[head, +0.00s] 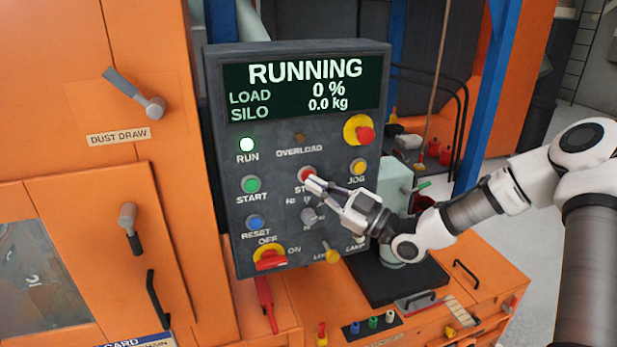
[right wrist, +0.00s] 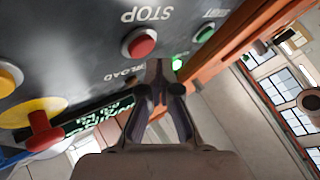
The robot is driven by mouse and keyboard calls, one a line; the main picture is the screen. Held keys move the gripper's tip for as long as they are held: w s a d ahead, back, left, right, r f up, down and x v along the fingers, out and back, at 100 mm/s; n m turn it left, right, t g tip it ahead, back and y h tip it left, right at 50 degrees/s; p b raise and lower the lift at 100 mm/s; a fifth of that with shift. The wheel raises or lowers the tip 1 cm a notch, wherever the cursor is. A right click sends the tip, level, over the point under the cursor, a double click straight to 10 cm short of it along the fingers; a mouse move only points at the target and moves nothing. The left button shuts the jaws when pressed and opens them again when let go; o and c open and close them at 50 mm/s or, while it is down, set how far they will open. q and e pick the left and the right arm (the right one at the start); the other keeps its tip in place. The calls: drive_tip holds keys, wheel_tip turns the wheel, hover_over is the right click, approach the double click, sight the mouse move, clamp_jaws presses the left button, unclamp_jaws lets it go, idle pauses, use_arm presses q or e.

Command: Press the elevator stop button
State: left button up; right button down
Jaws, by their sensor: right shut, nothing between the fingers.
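The red stop button (head: 306,173) is on the dark grey control panel (head: 225,215), in the middle column below the overload lamp. It also shows in the right wrist view (right wrist: 140,43), under an upside-down STOP label. My right gripper (head: 313,185) is shut and empty, with its tips at the button's lower right edge in the head view. In the right wrist view the closed fingertips (right wrist: 160,66) appear just beside the button, with the red face uncovered. I cannot tell whether they touch the panel. The display (head: 304,86) reads RUNNING, 0 % and 0.0 kg. My left gripper is not in view.
A green start button (head: 250,184), blue reset button (head: 255,222), yellow jog button (head: 358,167) and red emergency knob (head: 365,135) surround the stop button. The run lamp (head: 247,145) glows green. A selector knob (head: 312,215) lies just below my fingers.

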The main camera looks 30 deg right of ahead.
drive_tip(key=shift+w+b, duration=0.4)
drive_tip(key=shift+w, duration=0.05)
drive_tip(key=shift+w+d+b, duration=0.2)
drive_tip(key=shift+w+b, duration=0.15)
idle(0.6)
drive_tip(key=shift+s+a+p, duration=0.2)
drive_tip(key=shift+s+p, duration=0.35)
drive_tip(key=shift+s, duration=0.25)
